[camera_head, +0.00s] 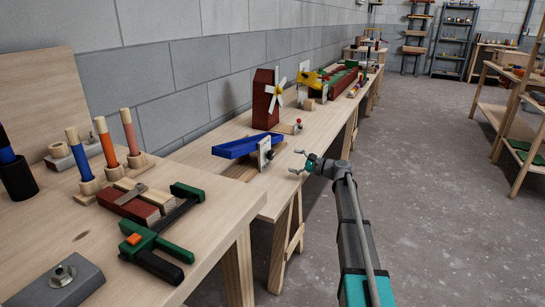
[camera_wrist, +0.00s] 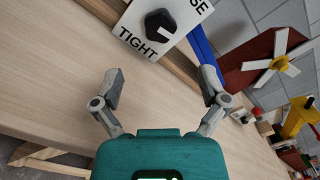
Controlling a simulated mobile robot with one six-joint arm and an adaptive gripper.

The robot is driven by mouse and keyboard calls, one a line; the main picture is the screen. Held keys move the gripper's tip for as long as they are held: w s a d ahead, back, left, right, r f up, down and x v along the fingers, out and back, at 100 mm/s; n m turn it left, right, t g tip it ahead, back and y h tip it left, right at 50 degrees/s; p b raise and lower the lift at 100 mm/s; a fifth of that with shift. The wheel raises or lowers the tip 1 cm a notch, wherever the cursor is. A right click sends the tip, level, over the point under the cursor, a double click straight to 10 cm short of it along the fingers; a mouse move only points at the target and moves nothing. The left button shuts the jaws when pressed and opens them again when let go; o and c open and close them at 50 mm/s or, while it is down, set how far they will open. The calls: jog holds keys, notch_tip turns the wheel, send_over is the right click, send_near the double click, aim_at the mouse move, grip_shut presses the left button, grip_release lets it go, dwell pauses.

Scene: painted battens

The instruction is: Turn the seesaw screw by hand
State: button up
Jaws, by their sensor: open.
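The seesaw has a blue plank (camera_head: 235,147) tilted on a wooden support on the bench. A white plate (camera_head: 264,146) stands at its near side with a dark screw knob on it. In the wrist view the black knob (camera_wrist: 160,24) has a white mark, and the plate (camera_wrist: 138,50) reads "TIGHT" and a cut-off "SE". My gripper (camera_head: 299,162) is to the right of the plate, apart from it. In the wrist view my gripper (camera_wrist: 160,74) is open and empty, its fingers spread wide with the knob beyond them.
A red windmill (camera_head: 265,99) and a yellow toy (camera_head: 308,79) stand farther along the bench. A small block with a red-tipped pin (camera_head: 290,127) sits behind the seesaw. A green clamp (camera_head: 155,246) and colored handles in pegs (camera_head: 106,148) are on the near bench.

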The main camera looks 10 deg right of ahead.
aim_at(273, 155)
jog(key=x, duration=1)
jog(key=shift+s+d, duration=0.1)
jog(key=c, duration=1.2)
